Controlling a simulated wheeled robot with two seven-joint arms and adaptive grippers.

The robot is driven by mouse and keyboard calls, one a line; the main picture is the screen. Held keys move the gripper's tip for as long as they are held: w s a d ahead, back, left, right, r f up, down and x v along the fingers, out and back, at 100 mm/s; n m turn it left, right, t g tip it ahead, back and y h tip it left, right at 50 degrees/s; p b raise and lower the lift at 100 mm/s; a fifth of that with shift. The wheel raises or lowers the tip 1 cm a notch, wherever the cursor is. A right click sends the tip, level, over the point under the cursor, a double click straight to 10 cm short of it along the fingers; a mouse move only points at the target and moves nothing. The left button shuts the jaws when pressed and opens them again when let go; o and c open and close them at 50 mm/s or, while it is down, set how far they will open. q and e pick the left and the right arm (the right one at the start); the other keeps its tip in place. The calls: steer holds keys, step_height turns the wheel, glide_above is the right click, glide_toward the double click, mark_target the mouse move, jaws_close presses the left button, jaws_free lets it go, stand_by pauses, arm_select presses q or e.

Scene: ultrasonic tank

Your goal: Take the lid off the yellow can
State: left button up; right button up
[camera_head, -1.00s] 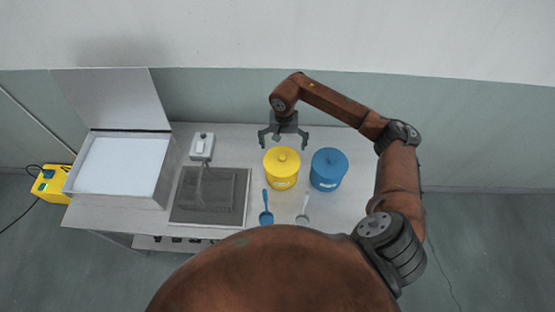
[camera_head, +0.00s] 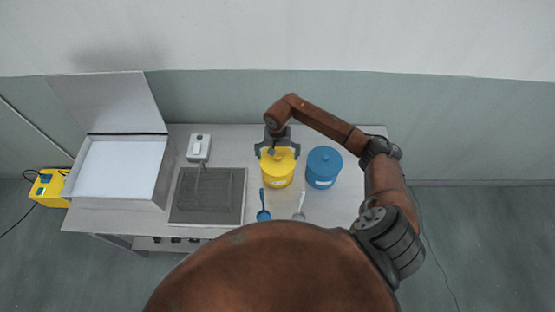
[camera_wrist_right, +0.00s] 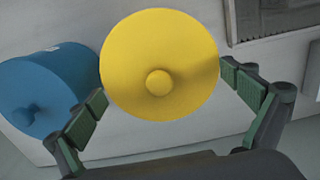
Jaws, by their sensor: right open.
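The yellow can (camera_head: 277,175) stands upright on the table with its round yellow lid on. In the right wrist view the lid (camera_wrist_right: 185,50) fills the upper middle, with its small knob (camera_wrist_right: 159,83) facing the camera. My right gripper (camera_head: 277,153) is open above the can. In the right wrist view its two green-padded fingers (camera_wrist_right: 164,92) stand apart on either side of the lid, with the knob between them. Whether the pads touch the lid I cannot tell. My left gripper is not in view.
A blue can (camera_head: 323,168) stands close to the right of the yellow one. A blue spoon (camera_head: 263,207) and a pale spoon (camera_head: 299,206) lie in front. A sink-like dark plate (camera_head: 207,197) and an open white tank (camera_head: 118,168) are to the left.

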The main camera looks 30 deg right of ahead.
steer(key=c, duration=1.4)
steer(key=shift+s+a+f, duration=0.1)
steer(key=shift+s+f, duration=0.05)
steer(key=shift+s, duration=0.1)
jaws_close()
